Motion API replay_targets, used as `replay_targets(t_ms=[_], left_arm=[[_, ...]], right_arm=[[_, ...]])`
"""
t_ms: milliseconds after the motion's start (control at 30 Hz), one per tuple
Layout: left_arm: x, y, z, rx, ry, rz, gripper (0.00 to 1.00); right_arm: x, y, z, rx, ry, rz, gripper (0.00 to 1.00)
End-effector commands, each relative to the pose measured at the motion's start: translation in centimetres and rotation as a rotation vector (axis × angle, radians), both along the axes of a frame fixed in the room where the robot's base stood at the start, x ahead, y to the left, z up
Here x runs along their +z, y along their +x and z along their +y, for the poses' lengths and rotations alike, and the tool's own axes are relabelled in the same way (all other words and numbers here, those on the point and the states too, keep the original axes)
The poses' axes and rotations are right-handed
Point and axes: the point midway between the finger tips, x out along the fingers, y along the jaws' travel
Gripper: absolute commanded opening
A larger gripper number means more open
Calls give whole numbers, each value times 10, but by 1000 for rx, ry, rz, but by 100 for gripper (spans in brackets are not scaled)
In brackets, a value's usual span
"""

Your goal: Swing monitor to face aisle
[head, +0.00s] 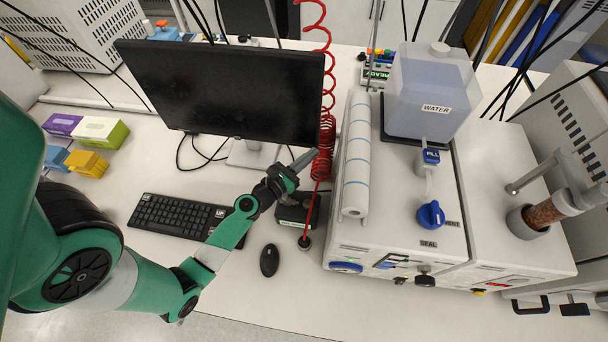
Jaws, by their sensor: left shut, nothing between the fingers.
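The monitor (220,88) is a black screen on a white stand (250,154) at the back of the bench, left of centre. Its screen is dark and faces roughly toward me, a little tilted in the picture. My left gripper (312,154) is shut and empty. Its tips are by the monitor's lower right corner, close to the red coiled hose; I cannot tell whether they touch the monitor. My right gripper does not show.
A red coiled hose (325,128) hangs just right of the monitor. A keyboard (176,216) and mouse (269,260) lie in front. A white machine (400,235) with a water tank (430,95) stands at right. Small boxes (100,130) lie at left.

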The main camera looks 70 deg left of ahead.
Motion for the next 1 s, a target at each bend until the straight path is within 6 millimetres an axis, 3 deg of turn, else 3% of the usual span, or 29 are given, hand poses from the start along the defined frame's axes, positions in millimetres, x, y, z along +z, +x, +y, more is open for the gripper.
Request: replay_targets(t_ms=[100,333,1000], left_arm=[[-3,-17,-32,-6,-3,4,0],[-2,-37,-70,-5,-1,2,0],[0,-43,-77,0,0,1,0]], right_arm=[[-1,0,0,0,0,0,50],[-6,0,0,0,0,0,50],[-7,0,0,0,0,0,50]])
